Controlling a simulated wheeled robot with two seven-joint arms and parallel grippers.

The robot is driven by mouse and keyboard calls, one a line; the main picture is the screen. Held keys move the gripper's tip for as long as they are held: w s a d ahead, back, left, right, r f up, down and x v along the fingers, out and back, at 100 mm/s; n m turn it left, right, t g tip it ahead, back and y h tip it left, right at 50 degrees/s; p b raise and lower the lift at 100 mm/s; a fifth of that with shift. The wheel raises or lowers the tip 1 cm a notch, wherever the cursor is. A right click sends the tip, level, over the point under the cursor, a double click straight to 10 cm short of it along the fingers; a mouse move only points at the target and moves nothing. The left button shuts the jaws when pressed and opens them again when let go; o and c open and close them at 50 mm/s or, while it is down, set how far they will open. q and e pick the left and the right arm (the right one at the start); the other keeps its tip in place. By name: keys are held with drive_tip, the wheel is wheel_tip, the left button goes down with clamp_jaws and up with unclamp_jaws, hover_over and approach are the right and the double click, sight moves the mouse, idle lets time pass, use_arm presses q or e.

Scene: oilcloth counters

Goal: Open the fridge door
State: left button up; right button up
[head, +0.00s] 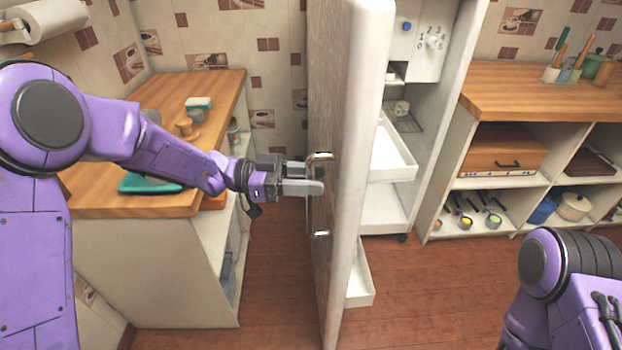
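The white fridge door (357,120) stands open and almost edge-on to me in the middle of the head view. The fridge body (440,110) with its shelves shows to the right of it. A metal bar handle (319,232) is on the door's left, outer face. My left gripper (312,178) reaches in from the left at the upper part of the handle. Its two fingers lie close on either side of the bar and appear shut on it; the exact contact is partly hidden. My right arm shows at the lower right, but its gripper is out of view.
A wooden-topped counter (90,202) with small items stands on the left, under my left arm. White door bins (390,160) stick out on the door's inner side. A shelf unit (535,95) stands right of the fridge. The brown floor (440,290) in front of it is clear.

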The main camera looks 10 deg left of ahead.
use_arm(q)
drive_tip(key=shift+a+f, duration=0.1)
drive_tip(key=shift+a, duration=0.05)
drive_tip(key=s+a+b, duration=0.1)
drive_tip(key=a+b, duration=0.1)
drive_tip(key=a, duration=0.8)
drive_tip(key=shift+s, duration=0.2)
drive_tip(key=shift+a, duration=0.1)
